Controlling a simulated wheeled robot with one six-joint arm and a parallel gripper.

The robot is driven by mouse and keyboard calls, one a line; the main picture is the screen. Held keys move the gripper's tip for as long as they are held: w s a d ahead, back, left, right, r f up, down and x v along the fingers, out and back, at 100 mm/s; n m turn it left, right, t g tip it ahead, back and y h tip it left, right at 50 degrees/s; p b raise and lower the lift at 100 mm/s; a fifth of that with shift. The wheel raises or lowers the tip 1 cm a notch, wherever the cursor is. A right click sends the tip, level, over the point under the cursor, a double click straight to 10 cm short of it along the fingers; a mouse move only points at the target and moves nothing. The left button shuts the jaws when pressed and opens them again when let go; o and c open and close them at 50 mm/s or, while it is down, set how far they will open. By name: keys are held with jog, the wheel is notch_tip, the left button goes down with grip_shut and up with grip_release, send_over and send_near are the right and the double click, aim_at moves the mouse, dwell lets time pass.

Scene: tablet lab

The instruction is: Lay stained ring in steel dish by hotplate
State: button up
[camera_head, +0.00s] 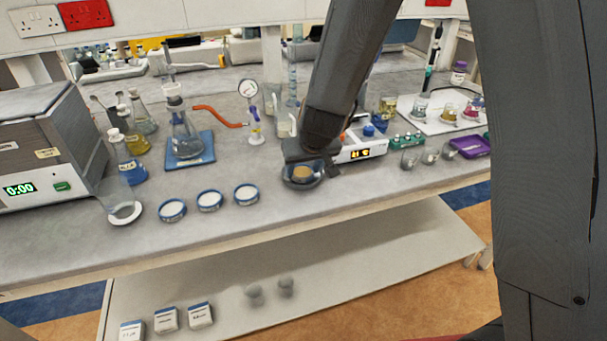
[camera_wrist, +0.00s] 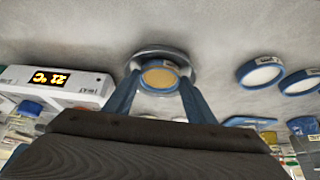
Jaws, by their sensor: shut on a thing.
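The stained ring (camera_wrist: 159,77) has a blue rim and a tan-brown middle; it also shows in the head view (camera_head: 303,174). My gripper (camera_wrist: 160,82) is shut on it, with one blue finger on each side. The steel dish (camera_wrist: 160,51) is round and grey and lies directly beneath the ring, beside the hotplate; its rim shows in the head view (camera_head: 302,186). The ring appears within the dish's outline. I cannot tell whether it touches the dish floor. The white hotplate (camera_head: 361,147) with a lit display stands just right of the dish in the head view.
Several clean blue-rimmed rings with white middles, one of them here (camera_head: 210,201), lie left of the dish. A flask on a blue stand (camera_head: 190,148) is behind them. The bench front is clear.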

jog(key=shift+f, duration=0.1)
jog(key=shift+f, duration=0.15)
jog(key=o, duration=0.7)
jog(key=shift+o, duration=0.2)
jog(key=shift+s+r+p, duration=0.1)
jog(key=shift+r+p, duration=0.2)
jog(key=shift+r, duration=0.15)
jog(key=p+v, duration=0.7)
jog(key=v, duration=0.4)
jog(key=s+d+r+m+g+h, duration=0.1)
jog(key=s+d+r+m+g, duration=0.1)
jog(key=s+d, duration=1.3)
jog(key=shift+s+d+r+m+g+h, duration=0.15)
jog(key=shift+s+r+m+g+h, duration=0.25)
jog(key=shift+r+g, duration=0.4)
